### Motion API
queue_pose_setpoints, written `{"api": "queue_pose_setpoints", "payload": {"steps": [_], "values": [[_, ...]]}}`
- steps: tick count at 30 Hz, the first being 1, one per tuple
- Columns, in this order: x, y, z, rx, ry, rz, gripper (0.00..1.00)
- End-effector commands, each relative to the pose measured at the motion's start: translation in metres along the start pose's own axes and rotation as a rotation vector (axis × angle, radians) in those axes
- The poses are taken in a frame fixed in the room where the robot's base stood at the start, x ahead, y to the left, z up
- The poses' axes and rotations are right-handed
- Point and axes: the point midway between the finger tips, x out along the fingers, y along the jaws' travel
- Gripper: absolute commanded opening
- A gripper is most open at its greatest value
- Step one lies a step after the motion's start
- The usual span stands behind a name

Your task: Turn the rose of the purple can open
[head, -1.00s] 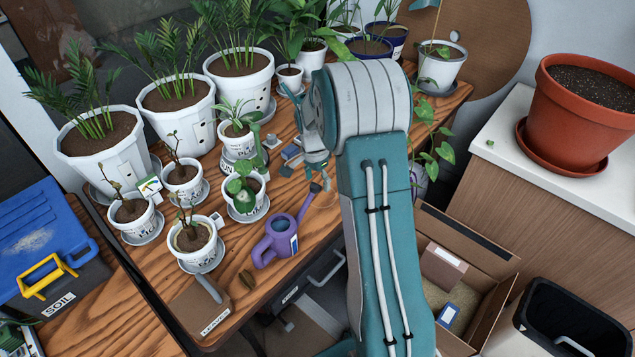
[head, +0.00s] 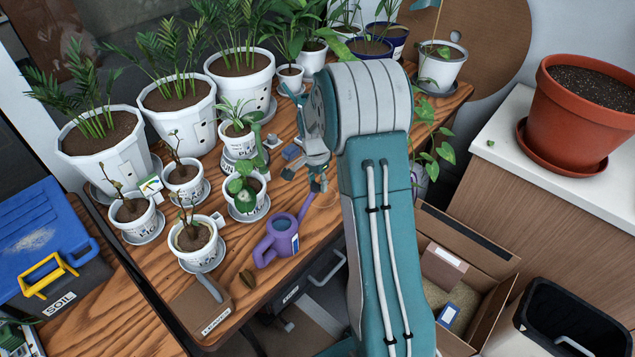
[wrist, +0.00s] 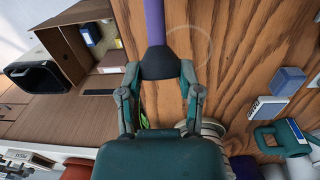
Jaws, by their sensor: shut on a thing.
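The purple can (head: 277,244) stands upright on the wooden table in the head view, its spout rising to the right toward my gripper (head: 318,183). In the wrist view the purple spout (wrist: 153,22) runs down from the top edge to the dark rose (wrist: 157,64). My gripper (wrist: 158,85) has its two fingers on either side of the rose and is shut on it. The palm side of the rose is hidden, and I cannot tell its turn setting.
White pots with palms and seedlings (head: 195,240) crowd the table's left and back. An open carton (head: 478,235) stands below right.

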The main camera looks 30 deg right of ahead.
Motion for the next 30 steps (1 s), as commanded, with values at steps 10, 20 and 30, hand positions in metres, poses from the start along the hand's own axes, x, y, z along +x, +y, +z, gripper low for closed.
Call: {"api": "queue_pose_setpoints", "payload": {"steps": [10, 20, 30], "values": [[0.0011, 0.0023, -0.0003, -0.122, -0.011, -0.144, 0.0], [0.0019, 0.0028, -0.0008, -0.267, -0.023, -0.318, 0.0], [0.0024, 0.0032, -0.0014, -0.414, -0.035, -0.491, 0.0]]}}
